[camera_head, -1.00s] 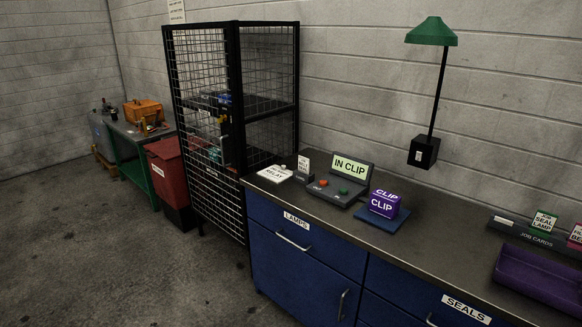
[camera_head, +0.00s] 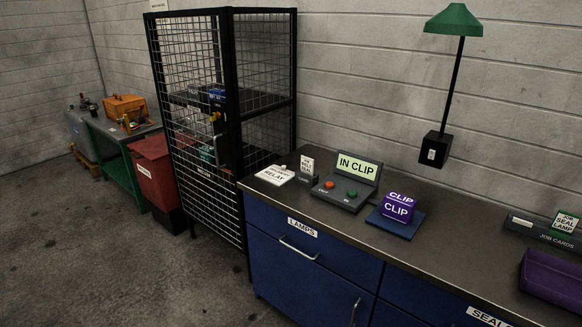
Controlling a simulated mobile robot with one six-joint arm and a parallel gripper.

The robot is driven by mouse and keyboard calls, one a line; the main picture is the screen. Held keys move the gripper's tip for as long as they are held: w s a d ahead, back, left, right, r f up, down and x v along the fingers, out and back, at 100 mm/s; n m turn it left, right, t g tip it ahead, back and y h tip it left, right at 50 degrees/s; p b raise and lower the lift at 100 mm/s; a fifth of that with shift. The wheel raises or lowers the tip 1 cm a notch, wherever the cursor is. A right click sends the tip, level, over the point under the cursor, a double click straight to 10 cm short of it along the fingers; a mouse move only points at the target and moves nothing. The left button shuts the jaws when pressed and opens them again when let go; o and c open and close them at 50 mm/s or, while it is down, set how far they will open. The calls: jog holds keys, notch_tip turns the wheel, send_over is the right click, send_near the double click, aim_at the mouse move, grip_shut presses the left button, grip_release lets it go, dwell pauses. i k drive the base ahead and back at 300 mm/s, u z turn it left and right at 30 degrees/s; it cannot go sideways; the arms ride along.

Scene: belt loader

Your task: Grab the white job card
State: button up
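A small white card (camera_head: 307,163) with dark print stands upright in a small dark holder (camera_head: 307,179) on the counter, left of the grey console; its top word looks like JOB. At the right edge is a dark rack (camera_head: 545,232) labelled JOB CARDS. A card with green on it (camera_head: 565,223), reading JOB SEAL LAMP, stands in the rack. My gripper is not in view.
The dark counter (camera_head: 455,221) over blue drawers also bears a white RELAY plate (camera_head: 274,176), a console (camera_head: 343,191) with an IN CLIP display, a purple CLIP block (camera_head: 398,207) and a purple tray (camera_head: 552,278). A mesh cage (camera_head: 190,110) stands left. Floor in front is open.

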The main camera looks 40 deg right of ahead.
aim_at(307, 165)
jog(key=u, duration=0.15)
jog(key=i, duration=0.95)
